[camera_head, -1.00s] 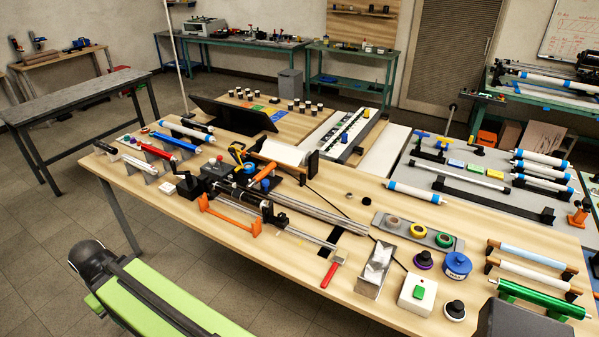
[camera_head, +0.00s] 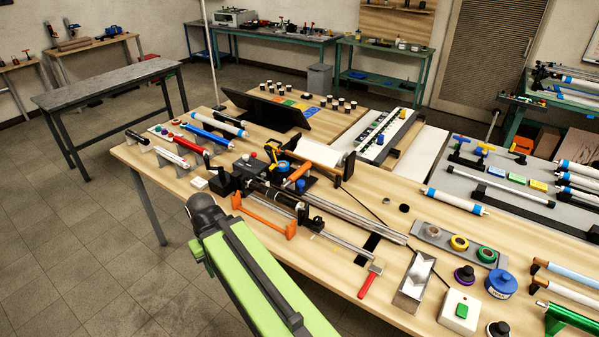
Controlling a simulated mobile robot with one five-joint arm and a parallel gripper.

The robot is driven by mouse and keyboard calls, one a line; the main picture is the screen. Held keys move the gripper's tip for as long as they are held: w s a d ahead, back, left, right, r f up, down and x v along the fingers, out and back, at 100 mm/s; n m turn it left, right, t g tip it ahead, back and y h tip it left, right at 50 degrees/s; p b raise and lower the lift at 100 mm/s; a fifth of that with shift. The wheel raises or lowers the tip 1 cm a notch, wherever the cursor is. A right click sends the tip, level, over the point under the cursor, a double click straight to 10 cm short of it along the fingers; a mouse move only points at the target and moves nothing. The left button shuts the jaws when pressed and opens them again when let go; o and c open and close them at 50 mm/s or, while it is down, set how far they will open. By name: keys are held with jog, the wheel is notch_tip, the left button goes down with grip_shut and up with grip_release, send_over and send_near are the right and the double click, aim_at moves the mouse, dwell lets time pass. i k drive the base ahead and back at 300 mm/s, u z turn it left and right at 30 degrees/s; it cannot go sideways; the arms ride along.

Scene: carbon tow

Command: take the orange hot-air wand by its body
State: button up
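A short orange cylinder (camera_head: 298,173) lies slanted among dark parts in the middle of the wooden table; it looks like the hot-air wand's body, but it is too small to be sure. A blue round part (camera_head: 283,167) and a yellow-and-black piece (camera_head: 273,154) are close to its left. My green arm with a dark rounded end rises from the bottom edge, in front of the table's near edge and well short of the orange cylinder. I cannot make out any gripper fingers.
A red-handled brush (camera_head: 371,279) and a metal trough (camera_head: 414,283) are to the right. A dark tilted panel (camera_head: 268,112) stands behind. Open floor is at left.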

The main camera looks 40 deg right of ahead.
aim_at(295, 176)
jog(key=i, duration=1.6)
jog(key=u, duration=0.05)
